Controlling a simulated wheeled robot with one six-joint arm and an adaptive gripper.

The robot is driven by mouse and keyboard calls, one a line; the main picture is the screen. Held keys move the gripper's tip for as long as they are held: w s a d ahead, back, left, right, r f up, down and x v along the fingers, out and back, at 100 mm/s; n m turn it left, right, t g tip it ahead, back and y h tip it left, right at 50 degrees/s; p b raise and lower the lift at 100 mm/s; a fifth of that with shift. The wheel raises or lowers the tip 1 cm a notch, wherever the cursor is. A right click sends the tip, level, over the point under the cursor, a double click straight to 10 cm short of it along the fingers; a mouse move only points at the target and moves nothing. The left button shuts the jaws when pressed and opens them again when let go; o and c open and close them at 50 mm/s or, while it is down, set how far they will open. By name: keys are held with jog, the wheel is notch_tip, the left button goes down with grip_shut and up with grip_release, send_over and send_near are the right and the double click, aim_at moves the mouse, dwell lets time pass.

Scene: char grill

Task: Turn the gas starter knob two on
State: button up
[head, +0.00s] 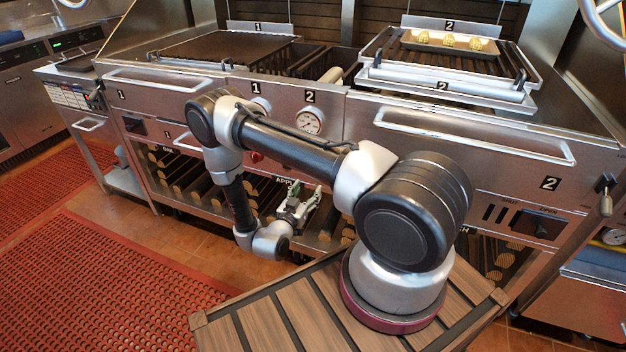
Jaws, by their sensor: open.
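The grill front carries a number 2 label (310,97) above a round white dial gauge (309,122). A small red knob-like part (256,157) shows below my forearm, under the number 1 side; its marking is too small to read. I cannot make out a gas starter knob marked two; my arm covers part of the panel there. My gripper (305,191) is open and appears empty. It is low in front of the grill, below the gauge and to the right of the red part, with its fingers pointing up.
A long handle (470,138) spans the right hood front, and a dark control (537,225) sits below it. Another handle (160,83) is at left. A tray (480,46) with yellow food rests on top. Logs fill the lower shelf. Red mats (110,275) cover the left floor.

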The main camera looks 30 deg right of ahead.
jog(key=x, duration=0.7)
jog(key=shift+w+d+r, duration=0.2)
jog(key=shift+w+d, duration=0.05)
jog(key=c, duration=0.9)
